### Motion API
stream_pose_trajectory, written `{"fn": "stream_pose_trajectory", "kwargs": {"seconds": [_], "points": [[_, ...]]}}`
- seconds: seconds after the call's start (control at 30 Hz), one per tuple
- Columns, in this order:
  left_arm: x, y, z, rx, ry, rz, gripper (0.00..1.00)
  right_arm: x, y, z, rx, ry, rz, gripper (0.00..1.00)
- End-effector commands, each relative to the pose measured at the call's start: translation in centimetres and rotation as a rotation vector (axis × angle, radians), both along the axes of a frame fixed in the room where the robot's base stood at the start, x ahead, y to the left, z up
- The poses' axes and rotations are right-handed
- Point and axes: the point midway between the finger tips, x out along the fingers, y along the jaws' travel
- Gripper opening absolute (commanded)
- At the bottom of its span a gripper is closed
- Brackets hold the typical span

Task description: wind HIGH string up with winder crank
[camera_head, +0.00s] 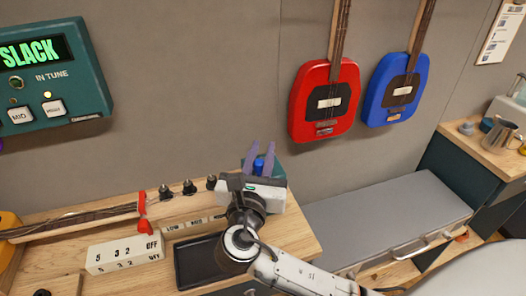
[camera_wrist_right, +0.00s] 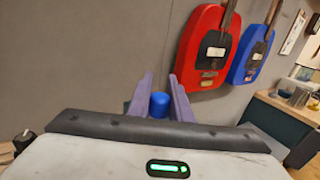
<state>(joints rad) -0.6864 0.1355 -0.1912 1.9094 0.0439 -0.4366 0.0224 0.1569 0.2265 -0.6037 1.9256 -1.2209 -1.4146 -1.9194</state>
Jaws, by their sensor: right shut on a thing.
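My right gripper (camera_head: 260,146) is at the right end of the wooden bench, with its purple fingers pointing at the wall. It is shut on a blue cylindrical knob (camera_head: 258,165), which may be the winder crank's handle. The knob also shows between the fingers in the right wrist view (camera_wrist_right: 159,104). The rest of the crank is hidden. A stringed neck (camera_head: 70,224) lies along the bench, with dark tuning pegs (camera_head: 189,187) at its right end. Labels LOW and MID show below; the HIGH label is hidden or unreadable. The teal tuner (camera_head: 88,70) reads SLACK. My left gripper is not in view.
A black tray (camera_head: 198,263) and a white block marked 5, 3, 2, OFF (camera_head: 125,254) are on the bench. A teal object (camera_head: 281,167) is partly hidden behind my gripper. Red (camera_head: 311,80) and blue (camera_head: 380,95) guitars hang on the wall above a grey-topped cabinet (camera_head: 385,218).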

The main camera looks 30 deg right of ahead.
Motion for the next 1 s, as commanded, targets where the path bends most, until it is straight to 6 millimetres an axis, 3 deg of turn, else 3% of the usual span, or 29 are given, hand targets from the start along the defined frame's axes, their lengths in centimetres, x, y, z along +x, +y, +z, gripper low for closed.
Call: {"fn": "stream_pose_trajectory", "kwargs": {"seconds": [0.6,0.63,0.7,1.0], "points": [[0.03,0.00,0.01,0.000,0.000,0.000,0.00,0.11,-0.02,0.18,-0.003,-0.004,-0.038,0.00],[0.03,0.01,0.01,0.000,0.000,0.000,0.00,0.11,-0.03,0.19,-0.003,-0.004,-0.038,0.23],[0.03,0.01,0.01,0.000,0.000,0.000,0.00,0.10,-0.02,0.17,-0.003,-0.004,-0.038,0.35],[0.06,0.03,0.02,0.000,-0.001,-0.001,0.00,0.05,0.03,0.05,-0.001,-0.001,-0.037,0.37]]}}
